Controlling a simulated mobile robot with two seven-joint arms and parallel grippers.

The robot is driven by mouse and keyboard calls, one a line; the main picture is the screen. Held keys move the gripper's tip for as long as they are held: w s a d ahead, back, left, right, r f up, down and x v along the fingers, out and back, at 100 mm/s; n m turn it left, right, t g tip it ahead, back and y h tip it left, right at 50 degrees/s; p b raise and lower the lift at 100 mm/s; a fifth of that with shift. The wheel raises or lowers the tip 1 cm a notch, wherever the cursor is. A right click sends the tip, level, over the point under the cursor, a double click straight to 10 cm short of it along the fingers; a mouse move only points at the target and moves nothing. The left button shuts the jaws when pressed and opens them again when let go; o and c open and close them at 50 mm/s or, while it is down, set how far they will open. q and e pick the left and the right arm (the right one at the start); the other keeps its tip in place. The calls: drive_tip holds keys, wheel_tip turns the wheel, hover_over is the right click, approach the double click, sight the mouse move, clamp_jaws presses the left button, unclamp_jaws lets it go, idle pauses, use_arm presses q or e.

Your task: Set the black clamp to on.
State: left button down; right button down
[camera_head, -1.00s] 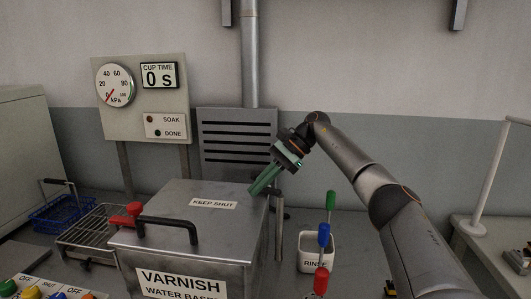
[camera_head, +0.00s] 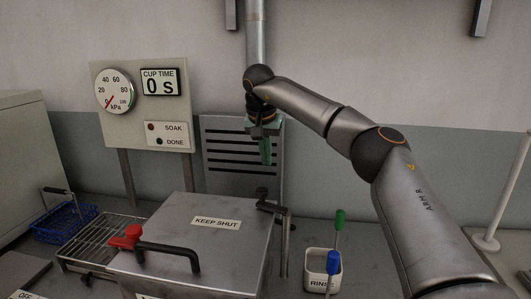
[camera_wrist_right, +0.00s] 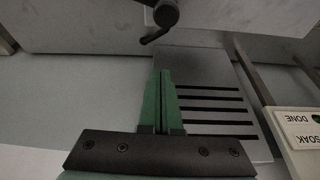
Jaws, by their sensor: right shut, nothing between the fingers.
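The black clamp (camera_head: 268,201) sits at the back right edge of the metal varnish box (camera_head: 185,225), with a dark pivot and a short arm. It also shows at the top of the right wrist view (camera_wrist_right: 164,16), beyond my fingertips and apart from them. I cannot tell its setting from its pose. My right gripper (camera_head: 265,163) has green fingers pointing down. It is above the black clamp in the head view, in front of the louvred panel. In the wrist view its fingers (camera_wrist_right: 161,75) are together and empty. My left gripper is not in view.
The louvred panel (camera_head: 215,160) is behind.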

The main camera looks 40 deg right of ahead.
sight(258, 188)
drive_tip(key=shift+s+a+f, duration=0.2)
drive_tip(key=shift+a+f, duration=0.05)
drive_tip(key=shift+f, duration=0.7)
drive_tip(key=shift+s+a+f, duration=0.2)
drive_tip(key=shift+a+f, duration=0.1)
drive_tip(key=shift+f, duration=0.65)
drive_tip(key=shift+s+a+f, duration=0.2)
drive_tip(key=shift+a+f, duration=0.05)
drive_tip(key=shift+f, duration=0.7)
drive_tip(key=n+p, duration=0.1)
drive_tip(key=a+n+p, duration=0.1)
drive_tip(key=p, duration=0.1)
drive_tip(key=shift+s+a+r+t+y, duration=0.15)
drive_tip(key=shift+a+r+t+y, duration=0.1)
drive_tip(key=shift+t+y, duration=0.05)
drive_tip(key=shift+s+a+f+n+p, duration=0.15)
drive_tip(key=shift+a+n+p, duration=0.3)
drive_tip(key=shift+n+p, duration=0.35)
drive_tip(key=shift+a+f+n, duration=0.1)
drive_tip(key=shift+n, duration=0.2)
